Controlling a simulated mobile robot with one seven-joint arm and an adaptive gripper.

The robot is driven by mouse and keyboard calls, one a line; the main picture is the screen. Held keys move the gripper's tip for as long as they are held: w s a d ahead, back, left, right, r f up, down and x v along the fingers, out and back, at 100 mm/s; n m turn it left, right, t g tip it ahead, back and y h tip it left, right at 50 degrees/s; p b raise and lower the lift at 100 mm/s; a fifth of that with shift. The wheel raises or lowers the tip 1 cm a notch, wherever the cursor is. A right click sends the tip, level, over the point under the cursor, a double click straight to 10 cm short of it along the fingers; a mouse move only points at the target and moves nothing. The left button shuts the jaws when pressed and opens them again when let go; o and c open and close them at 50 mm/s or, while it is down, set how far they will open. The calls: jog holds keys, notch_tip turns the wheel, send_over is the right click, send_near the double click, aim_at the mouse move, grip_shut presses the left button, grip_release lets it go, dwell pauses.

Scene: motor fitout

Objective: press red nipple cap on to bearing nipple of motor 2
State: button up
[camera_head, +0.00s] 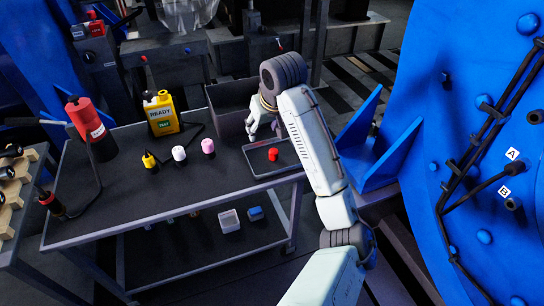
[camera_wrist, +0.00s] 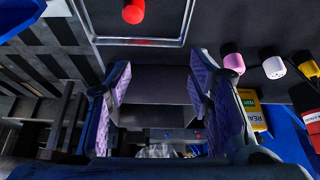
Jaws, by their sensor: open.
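The red nipple cap (camera_head: 273,154) stands in a shallow dark tray (camera_head: 256,174) at the right end of the cart top. It also shows at the top edge of the wrist view (camera_wrist: 133,12). My gripper (camera_head: 263,130) is open and empty, above the cart beside the tray and behind the cap in the head view. In the wrist view the gripper's fingers (camera_wrist: 160,85) stand wide apart with the cap outside them. A large blue motor housing (camera_head: 425,125) fills the right side, with dark fittings near labels A and B. No number marks it as motor 2.
Yellow, white and pink caps (camera_head: 208,147) stand on the cart (camera_head: 120,210) left of the tray. The cart's front left is clear.

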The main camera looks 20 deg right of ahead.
aim_at(274, 151)
jog(key=shift+m+g, duration=0.4)
jog(key=shift+g, duration=0.2)
jog(key=d+f, duration=0.1)
jog(key=f, duration=0.1)
jog(key=d+f+b, duration=0.1)
jog(key=f, duration=0.1)
jog(key=d+f, duration=0.1)
jog(key=shift+s+d+f, duration=0.15)
jog(key=shift+s+f, duration=0.2)
jog(key=shift+f, duration=0.05)
jog(key=shift+d+x, duration=0.15)
jog(key=shift+x, duration=1.35)
jog(key=shift+d+x, duration=0.15)
jog(key=shift+x, duration=1.35)
jog(key=shift+w, duration=0.1)
jog(key=shift+c, duration=0.3)
jog(key=c, duration=0.8)
